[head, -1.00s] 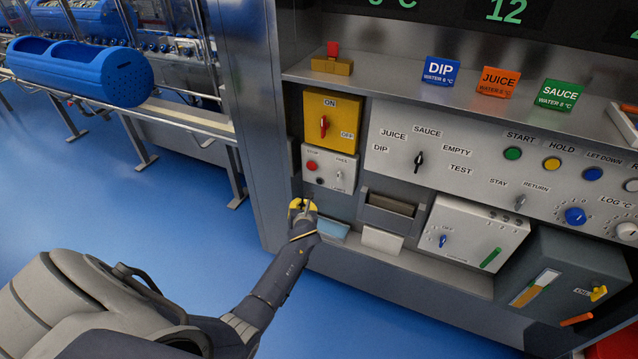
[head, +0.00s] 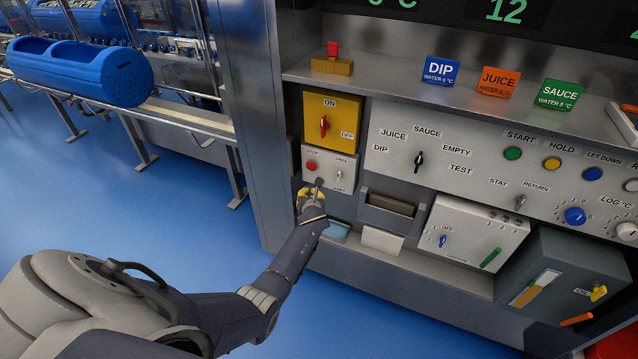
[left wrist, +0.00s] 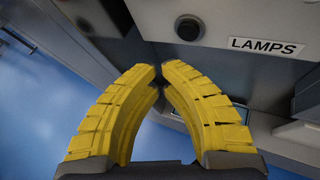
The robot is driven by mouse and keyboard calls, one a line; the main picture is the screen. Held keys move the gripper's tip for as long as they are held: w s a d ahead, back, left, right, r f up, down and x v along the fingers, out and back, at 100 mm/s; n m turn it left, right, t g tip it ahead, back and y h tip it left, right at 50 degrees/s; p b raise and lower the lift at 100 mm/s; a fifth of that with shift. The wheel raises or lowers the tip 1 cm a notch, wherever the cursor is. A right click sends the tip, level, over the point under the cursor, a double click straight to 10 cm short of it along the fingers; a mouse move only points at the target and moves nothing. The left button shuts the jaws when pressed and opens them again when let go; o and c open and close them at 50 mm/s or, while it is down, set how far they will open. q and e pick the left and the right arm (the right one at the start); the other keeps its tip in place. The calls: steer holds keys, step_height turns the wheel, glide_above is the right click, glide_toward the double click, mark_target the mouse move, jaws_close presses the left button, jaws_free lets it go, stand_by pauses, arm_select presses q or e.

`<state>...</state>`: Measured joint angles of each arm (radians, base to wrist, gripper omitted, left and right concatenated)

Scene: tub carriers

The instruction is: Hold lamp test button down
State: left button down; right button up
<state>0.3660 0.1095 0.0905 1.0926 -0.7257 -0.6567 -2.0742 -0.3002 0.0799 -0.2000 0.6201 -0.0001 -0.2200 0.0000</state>
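The lamp test button is a round dark grey button (left wrist: 188,28) beside the LAMPS label (left wrist: 265,46) on a pale control plate. In the head view the button (head: 320,181) sits low on the plate, under the red stop button (head: 311,165). My left gripper (head: 318,190) is just below it. In the left wrist view the yellow fingers of the left gripper (left wrist: 160,70) are drawn together, tips almost meeting, with nothing between them. The tips are below the button in that picture, apparently apart from it. My right gripper is not in view.
A yellow ON/OFF switch box (head: 332,117) is above the plate. A dark holder (head: 394,208) juts out to the right, above a shelf with a white card (head: 382,241). The blue floor (head: 130,190) to the left is open.

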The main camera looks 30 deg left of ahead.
arm_select(q)
steer(key=shift+w+a, duration=0.15)
steer(key=shift+w, duration=1.05)
steer(key=shift+w+r, duration=0.1)
steer(key=shift+w, duration=0.85)
stand_by(2.9)
steer(key=shift+s, duration=0.95)
steer(key=shift+s+d, duration=0.15)
steer(key=shift+s, duration=1.1)
steer(key=shift+s+d, duration=0.15)
steer(key=shift+s, duration=1.05)
